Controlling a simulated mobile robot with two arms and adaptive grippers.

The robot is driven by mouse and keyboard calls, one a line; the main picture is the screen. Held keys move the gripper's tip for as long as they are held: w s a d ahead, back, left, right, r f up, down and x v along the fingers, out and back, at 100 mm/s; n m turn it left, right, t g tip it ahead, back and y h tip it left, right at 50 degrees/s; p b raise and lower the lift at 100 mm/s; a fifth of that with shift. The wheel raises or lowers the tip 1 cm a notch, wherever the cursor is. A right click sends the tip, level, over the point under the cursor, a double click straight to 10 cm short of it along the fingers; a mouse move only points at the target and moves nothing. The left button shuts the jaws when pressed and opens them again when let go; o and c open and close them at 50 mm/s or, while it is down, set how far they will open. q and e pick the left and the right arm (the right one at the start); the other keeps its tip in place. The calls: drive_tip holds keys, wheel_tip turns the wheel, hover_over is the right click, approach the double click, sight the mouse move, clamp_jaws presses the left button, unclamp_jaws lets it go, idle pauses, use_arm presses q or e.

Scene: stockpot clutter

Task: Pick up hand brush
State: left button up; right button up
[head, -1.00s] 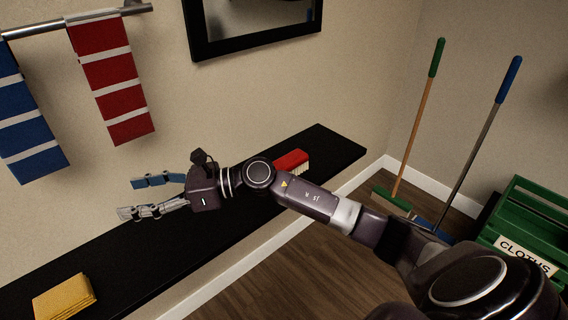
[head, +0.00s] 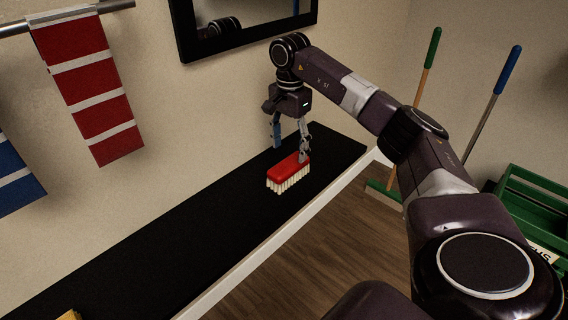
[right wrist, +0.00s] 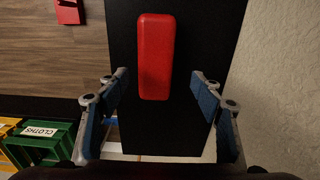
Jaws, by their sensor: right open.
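The hand brush (head: 290,170) has a red back and pale bristles. It rests bristles down on the black shelf (head: 190,235), near its far end. My right gripper (head: 290,148) points down at the brush from above, fingers apart. In the right wrist view the red brush back (right wrist: 155,55) lies ahead between the open fingers of the right gripper (right wrist: 160,95), with room on both sides. No contact with the brush is clear. My left gripper does not show.
A yellow cloth (head: 70,315) is at the shelf's near end. Striped towels (head: 95,90) hang from a rail on the left, and a black-framed mirror (head: 240,45) is on the wall behind my arm. Long-handled tools (head: 428,65) and a green crate (head: 530,205) stand at right.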

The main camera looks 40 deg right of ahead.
sight(289, 163)
drive_tip(key=shift+s+f, duration=0.25)
drive_tip(key=shift+f, duration=0.2)
drive_tip(key=shift+s+f, duration=0.1)
drive_tip(key=shift+f, duration=0.25)
drive_tip(key=f, duration=0.2)
drive_tip(key=a+f+b, duration=0.1)
drive_tip(key=f, duration=0.1)
drive_tip(key=shift+s+f+b, duration=0.15)
drive_tip(key=shift+b, duration=0.15)
drive_tip(key=shift+f, duration=0.35)
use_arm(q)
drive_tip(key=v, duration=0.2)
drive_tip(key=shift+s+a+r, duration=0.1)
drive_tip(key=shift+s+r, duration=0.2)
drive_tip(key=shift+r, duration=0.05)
use_arm(e)
drive_tip(key=c, duration=1.4)
drive_tip(key=shift+r, duration=0.15)
